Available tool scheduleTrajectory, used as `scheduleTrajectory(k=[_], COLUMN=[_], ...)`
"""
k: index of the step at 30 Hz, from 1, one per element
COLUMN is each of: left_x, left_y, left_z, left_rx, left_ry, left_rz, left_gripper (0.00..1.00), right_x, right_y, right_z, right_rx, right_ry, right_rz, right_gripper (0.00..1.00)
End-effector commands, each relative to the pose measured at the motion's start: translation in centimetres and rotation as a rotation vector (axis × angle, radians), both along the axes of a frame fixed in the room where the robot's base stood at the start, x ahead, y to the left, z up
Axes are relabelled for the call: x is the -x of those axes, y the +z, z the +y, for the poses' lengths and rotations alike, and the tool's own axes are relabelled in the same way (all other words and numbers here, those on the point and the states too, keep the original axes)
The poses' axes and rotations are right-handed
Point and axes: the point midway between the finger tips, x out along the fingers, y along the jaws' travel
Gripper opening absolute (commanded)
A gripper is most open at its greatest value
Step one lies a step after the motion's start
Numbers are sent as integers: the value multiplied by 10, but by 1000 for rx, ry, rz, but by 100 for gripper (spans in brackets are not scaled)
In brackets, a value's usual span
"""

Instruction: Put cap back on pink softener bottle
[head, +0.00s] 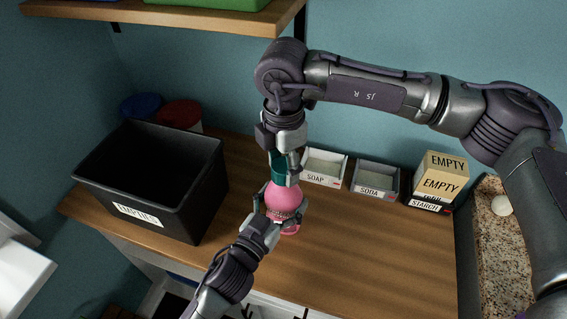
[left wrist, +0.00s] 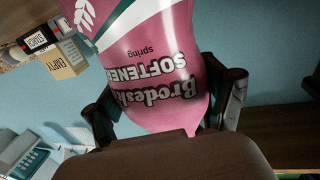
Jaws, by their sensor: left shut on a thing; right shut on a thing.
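The pink softener bottle (head: 284,195) stands over the wooden counter. In the left wrist view the bottle (left wrist: 150,65) fills the middle, its label upside down. My left gripper (head: 281,207) is shut around the bottle's body, with a finger on each side; the same gripper (left wrist: 165,108) shows in the left wrist view. My right gripper (head: 284,172) comes from above and is shut on the teal cap (head: 278,161), directly over the bottle's top. The fingers hide the joint, so I cannot tell whether cap and bottle touch or the cap is seated.
A black bin (head: 190,200) labelled EMPTIES stands at the left. SOAP (head: 323,180) and SODA (head: 375,191) trays, a STARCH tray (head: 428,203) and EMPTY boxes (head: 441,186) line the back right. The front right of the counter (head: 370,250) is clear. A shelf (head: 220,18) hangs above.

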Motion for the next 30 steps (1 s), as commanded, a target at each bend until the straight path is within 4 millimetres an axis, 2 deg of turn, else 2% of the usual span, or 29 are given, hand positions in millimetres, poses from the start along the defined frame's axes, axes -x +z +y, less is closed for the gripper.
scheduleTrajectory(k=[3, 9, 13, 21, 22, 25, 26, 30], left_x=[0, 1, 1, 1, 1, 1, 1, 0], left_y=[-1, -1, -1, -1, -1, -1, -1, -1], left_z=[0, 0, 0, 0, 0, 0, 0, 0], left_rx=[-2, -2, -2, -1, -2, -1, -1, -1], left_ry=[-1, -1, -1, -1, -1, -1, -1, -1], left_rz=[1, 1, 1, 2, 1, 2, 2, 2], left_gripper=[0, 0, 0, 0, 0, 0, 0, 0], right_x=[-1, -1, -1, -1, -1, -1, -1, 0], right_y=[0, 0, 0, 0, 0, 0, 0, 0], right_z=[0, 0, 0, 0, 0, 0, 0, 0], right_rx=[-2, 0, -1, -1, -1, -1, -1, 0], right_ry=[-264, -576, -647, -652, -651, -651, -650, -649], right_rz=[-3, -3, -3, -3, -3, -3, -3, -3], right_gripper=[40, 40, 40, 40, 55, 72, 75, 75])
